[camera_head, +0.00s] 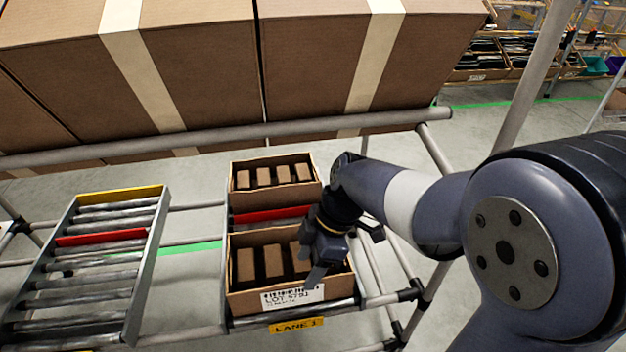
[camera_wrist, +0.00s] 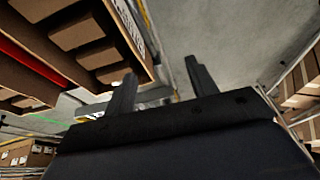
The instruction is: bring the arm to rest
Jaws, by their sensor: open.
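My gripper (camera_head: 338,255) is over the right part of the near open carton (camera_head: 246,299) in the head view. In the wrist view my gripper (camera_wrist: 160,85) shows two dark fingers spread apart with nothing between them. The near carton is tilted toward me on a roller lane, holds several brown boxes and bears a white lot label. It also shows at the upper left of the wrist view (camera_wrist: 88,75). My arm comes in from the right and hides part of that carton. Whether a finger touches the carton cannot be told.
A second open carton (camera_head: 276,206) with several brown boxes stands behind, past a red bar (camera_head: 270,215). An empty roller lane (camera_head: 97,262) is at the left. Large taped cartons (camera_head: 190,75) rest above, behind a grey rail (camera_head: 240,135). Open floor shows between the lanes.

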